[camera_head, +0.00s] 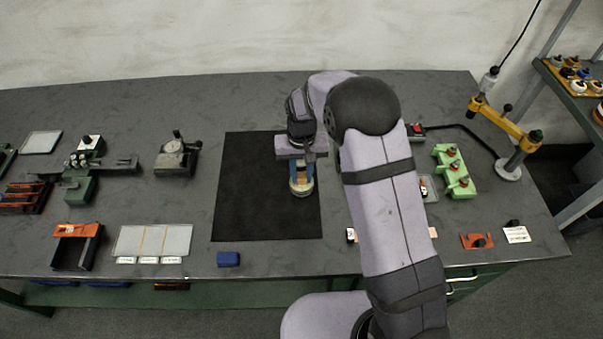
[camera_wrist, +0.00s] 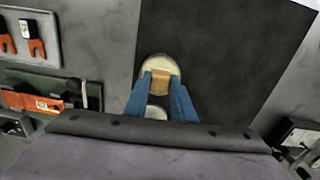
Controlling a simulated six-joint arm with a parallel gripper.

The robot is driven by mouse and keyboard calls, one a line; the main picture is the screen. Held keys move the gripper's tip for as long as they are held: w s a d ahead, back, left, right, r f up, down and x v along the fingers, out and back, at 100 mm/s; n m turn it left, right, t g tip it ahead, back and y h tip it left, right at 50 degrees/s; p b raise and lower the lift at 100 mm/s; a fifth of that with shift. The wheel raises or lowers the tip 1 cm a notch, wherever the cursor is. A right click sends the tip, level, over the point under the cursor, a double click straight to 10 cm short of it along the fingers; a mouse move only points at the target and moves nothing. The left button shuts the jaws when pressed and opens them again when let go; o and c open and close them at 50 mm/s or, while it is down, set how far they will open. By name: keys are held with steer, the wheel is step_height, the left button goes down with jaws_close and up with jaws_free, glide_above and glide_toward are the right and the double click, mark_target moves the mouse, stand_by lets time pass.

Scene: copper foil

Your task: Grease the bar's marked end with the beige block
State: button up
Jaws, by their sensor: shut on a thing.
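My gripper (camera_head: 300,182) points down over the right part of the black mat, its two blue fingers shut on a beige block (camera_wrist: 161,82). The block also shows between the fingers in the head view. A round cream pot (camera_head: 301,190) is at the fingertips on the mat; its rim (camera_wrist: 158,62) shows around the block in the wrist view. The block's lower end is at or inside the pot; how deep I cannot tell. I cannot tell for sure which thing is the bar; no marked end is clearly visible.
The black mat (camera_head: 262,190) is mostly bare. At left stand a green fixture (camera_head: 80,188), a grey device (camera_head: 177,157) and a partitioned tray (camera_head: 152,240). A blue block (camera_head: 228,259) lies at the front edge. A green rack (camera_head: 454,172) stands right; my arm hides part of the table.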

mark_target(301, 175)
steer(key=shift+r+p, duration=2.7)
steer(key=shift+r, duration=0.75)
